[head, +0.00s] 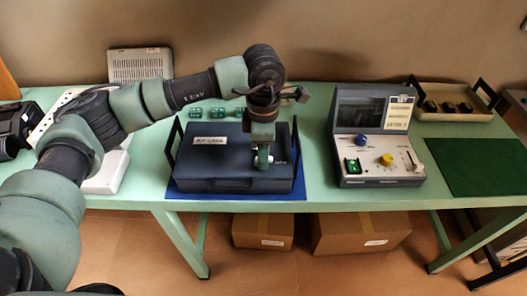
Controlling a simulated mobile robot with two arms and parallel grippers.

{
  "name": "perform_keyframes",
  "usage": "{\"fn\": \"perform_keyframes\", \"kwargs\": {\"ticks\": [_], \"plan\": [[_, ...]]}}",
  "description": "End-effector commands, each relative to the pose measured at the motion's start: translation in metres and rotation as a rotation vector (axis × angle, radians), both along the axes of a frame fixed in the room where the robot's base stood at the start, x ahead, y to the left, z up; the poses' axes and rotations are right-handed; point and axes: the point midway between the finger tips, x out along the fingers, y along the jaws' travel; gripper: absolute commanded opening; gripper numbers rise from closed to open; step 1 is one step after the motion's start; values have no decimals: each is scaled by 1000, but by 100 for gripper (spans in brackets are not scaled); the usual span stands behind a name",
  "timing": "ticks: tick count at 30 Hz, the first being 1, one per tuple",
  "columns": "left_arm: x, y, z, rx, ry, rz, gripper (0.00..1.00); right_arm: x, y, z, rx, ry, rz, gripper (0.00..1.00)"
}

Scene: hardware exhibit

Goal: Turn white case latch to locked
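A dark blue-grey case (215,168) with a white label lies on a blue mat (195,192) near the front of the green table. A small white piece (280,162), perhaps the latch, shows on the case's top at the right; its setting is too small to read. My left gripper (263,164) points straight down at the case's top, right beside this white piece. The gripper hides part of the piece and the surface under it. I cannot tell whether it touches, or whether its fingers are apart. My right gripper is out of view.
A grey instrument (382,182) with a raised lid, blue and yellow knobs and a green switch stands to the right. A tray (430,90) with black items and a green mat (475,166) lie farther right. Small green blocks (217,113) sit behind the case.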

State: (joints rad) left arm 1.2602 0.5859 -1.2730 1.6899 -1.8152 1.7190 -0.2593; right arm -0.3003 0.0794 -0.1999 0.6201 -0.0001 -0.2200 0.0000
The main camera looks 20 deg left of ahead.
Motion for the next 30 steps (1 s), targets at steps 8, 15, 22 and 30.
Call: {"fn": "perform_keyframes", "kwargs": {"ticks": [8,15,22,30], "plan": [[1,-1,36,-2,-6,0,35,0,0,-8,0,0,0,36],[1,0,70,-1,-4,0,35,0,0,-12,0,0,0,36],[0,0,78,0,0,-1,35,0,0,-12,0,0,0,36],[0,0,78,-1,-1,-1,35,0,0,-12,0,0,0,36]]}}
